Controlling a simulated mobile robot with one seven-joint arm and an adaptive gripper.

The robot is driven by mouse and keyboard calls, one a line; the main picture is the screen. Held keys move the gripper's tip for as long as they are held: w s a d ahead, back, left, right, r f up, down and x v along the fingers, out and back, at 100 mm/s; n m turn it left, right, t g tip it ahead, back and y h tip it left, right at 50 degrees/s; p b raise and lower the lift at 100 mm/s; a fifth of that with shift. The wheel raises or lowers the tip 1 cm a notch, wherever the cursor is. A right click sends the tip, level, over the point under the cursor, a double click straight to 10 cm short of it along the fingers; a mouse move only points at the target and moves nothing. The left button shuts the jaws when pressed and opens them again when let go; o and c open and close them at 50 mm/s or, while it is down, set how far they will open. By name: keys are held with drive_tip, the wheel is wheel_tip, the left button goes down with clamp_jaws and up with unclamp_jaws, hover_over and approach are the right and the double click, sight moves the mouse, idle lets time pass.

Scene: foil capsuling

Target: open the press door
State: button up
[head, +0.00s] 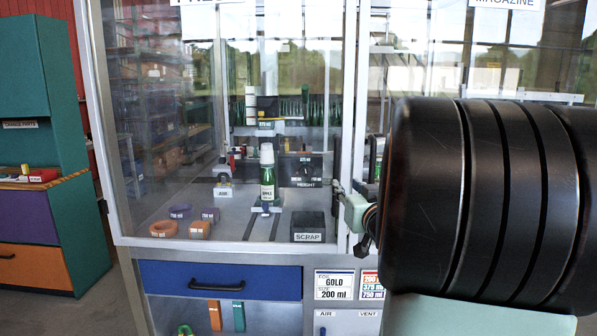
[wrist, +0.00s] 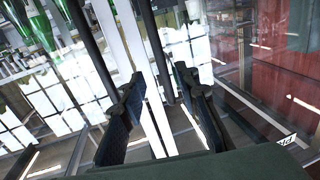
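The press door (head: 225,90) is a clear glass panel in a pale metal frame on the left of the cabinet, and it looks closed. Behind it stands a green bottle (head: 267,190) with a white top. My gripper (head: 340,187) is at the door's right frame edge, partly hidden behind my black arm. In the wrist view my gripper (wrist: 158,84) has its two dark fingers apart. A dark bar (wrist: 152,45), likely the door handle, runs down between the fingertips. Whether a finger touches it I cannot tell.
A magazine cabinet (head: 510,45) adjoins on the right, partly behind my arm. Below the door are a blue drawer (head: 220,277) and label cards (head: 334,285). A green and purple bench (head: 30,150) stands at the left. Floor (head: 90,270) shows between them.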

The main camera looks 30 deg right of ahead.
sight(337, 175)
drive_tip(key=x, duration=1)
drive_tip(key=shift+w+d+p, duration=0.1)
drive_tip(key=shift+w+p, duration=0.1)
drive_tip(key=shift+p, duration=0.2)
clamp_jaws()
